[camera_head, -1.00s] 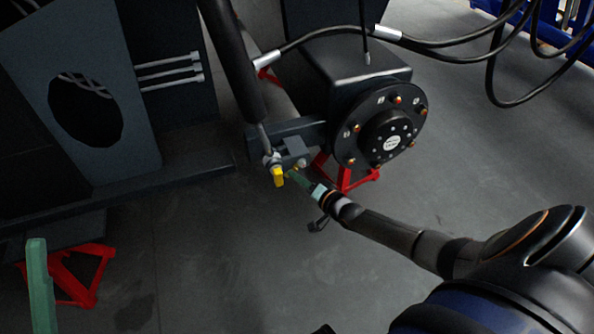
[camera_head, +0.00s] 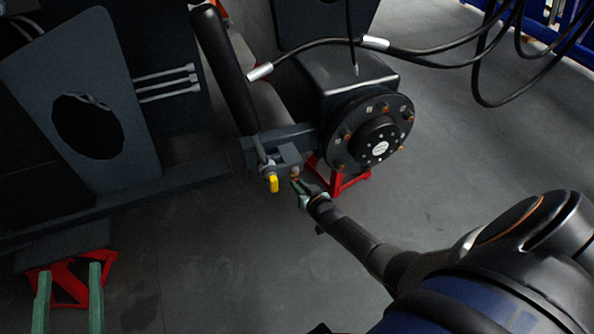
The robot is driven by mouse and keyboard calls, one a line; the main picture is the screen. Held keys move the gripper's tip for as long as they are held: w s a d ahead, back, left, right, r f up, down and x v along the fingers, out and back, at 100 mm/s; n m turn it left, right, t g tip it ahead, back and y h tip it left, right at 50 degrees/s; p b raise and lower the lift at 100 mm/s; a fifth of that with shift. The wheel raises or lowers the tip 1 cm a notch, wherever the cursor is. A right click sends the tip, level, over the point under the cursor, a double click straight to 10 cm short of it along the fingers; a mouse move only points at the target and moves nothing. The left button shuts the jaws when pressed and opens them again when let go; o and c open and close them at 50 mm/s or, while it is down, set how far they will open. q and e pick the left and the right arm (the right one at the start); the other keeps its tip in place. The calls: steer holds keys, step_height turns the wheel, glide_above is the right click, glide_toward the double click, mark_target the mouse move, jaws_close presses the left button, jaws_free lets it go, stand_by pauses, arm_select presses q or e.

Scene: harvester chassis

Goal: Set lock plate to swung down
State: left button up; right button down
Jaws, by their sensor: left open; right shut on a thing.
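A grey bracket (camera_head: 289,154) with a small orange-brown tipped part (camera_head: 295,172) sits at the lower end of the black cylinder (camera_head: 228,80). A yellow piece (camera_head: 272,183) hangs down beside it. I cannot tell for certain which of these small parts is the lock plate. My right gripper (camera_head: 298,184) comes in from the lower right, with its green fingers closed at the small tipped part; the contact is too small to make out. My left gripper (camera_head: 68,295) shows at the lower left as two upright green fingers, apart and empty.
A round black hub (camera_head: 379,147) with orange-tipped bolts is right of the bracket, with a red stand (camera_head: 342,182) below. Black hoses (camera_head: 450,55) cross above. A dark chassis frame (camera_head: 110,205) and another red stand (camera_head: 65,280) are left. The grey floor in front is clear.

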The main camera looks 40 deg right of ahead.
arm_select(q)
steer(key=shift+w+f+n+g+y, duration=0.1)
steer(key=shift+f+n+g+y, duration=0.3)
steer(key=shift+f, duration=0.9)
arm_select(e)
steer(key=shift+d+n, duration=0.15)
steer(key=shift+n, duration=0.15)
steer(key=c, duration=0.8)
jaws_free()
steer(key=shift+c, duration=0.2)
arm_select(q)
steer(key=shift+p, duration=0.3)
arm_select(e)
steer(key=shift+s+r, duration=0.1)
steer(key=shift+s, duration=0.05)
